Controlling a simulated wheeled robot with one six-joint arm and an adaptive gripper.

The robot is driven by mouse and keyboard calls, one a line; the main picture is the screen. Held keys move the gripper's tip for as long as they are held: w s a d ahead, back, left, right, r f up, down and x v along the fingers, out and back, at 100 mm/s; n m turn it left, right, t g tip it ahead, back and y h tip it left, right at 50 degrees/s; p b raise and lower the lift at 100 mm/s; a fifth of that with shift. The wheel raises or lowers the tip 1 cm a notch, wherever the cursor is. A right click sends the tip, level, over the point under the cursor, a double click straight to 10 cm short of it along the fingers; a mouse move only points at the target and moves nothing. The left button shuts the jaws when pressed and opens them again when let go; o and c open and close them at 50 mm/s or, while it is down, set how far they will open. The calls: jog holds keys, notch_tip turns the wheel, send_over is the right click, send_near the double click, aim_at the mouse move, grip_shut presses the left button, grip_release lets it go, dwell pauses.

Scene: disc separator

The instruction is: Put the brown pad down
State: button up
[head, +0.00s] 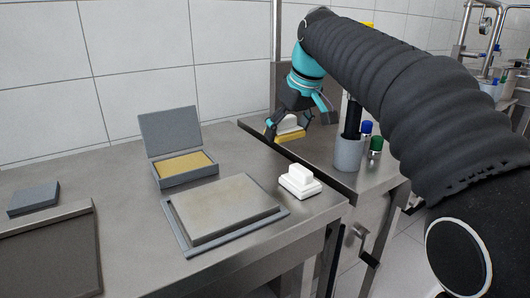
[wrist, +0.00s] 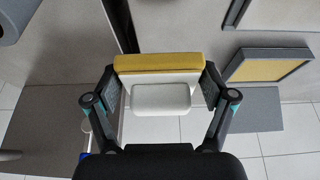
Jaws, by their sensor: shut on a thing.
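The brown pad (head: 270,134) has a yellow-brown base and a white block-like handle. My gripper (head: 288,122) is shut on its handle, with the base facing down in the head view. In the wrist view, the pad (wrist: 160,62) sits between both fingers of my gripper (wrist: 161,88), its white handle toward the camera. The pad appears held up near the gap between two steel tables. Its exact height is hard to tell.
An open grey box (head: 187,180) with a yellow-brown inside stands on the near table (head: 130,215). In front are a flat slab (head: 224,205) on a grey tray and a white pad (head: 299,183). A grey cup (head: 348,155) and blue- and green-capped bottles stand right.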

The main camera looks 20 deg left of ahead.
send_over(262, 159)
jog(key=f, duration=0.2)
jog(key=s+d+f, duration=0.1)
jog(key=f, duration=0.1)
jog(key=shift+w+a+f, duration=0.1)
jog(key=shift+a+f, duration=0.05)
jog(key=shift+f, duration=1.9)
jog(key=shift+b, duration=0.3)
jog(key=o, duration=0.9)
jog(key=shift+f, duration=0.15)
jog(key=shift+c, duration=0.2)
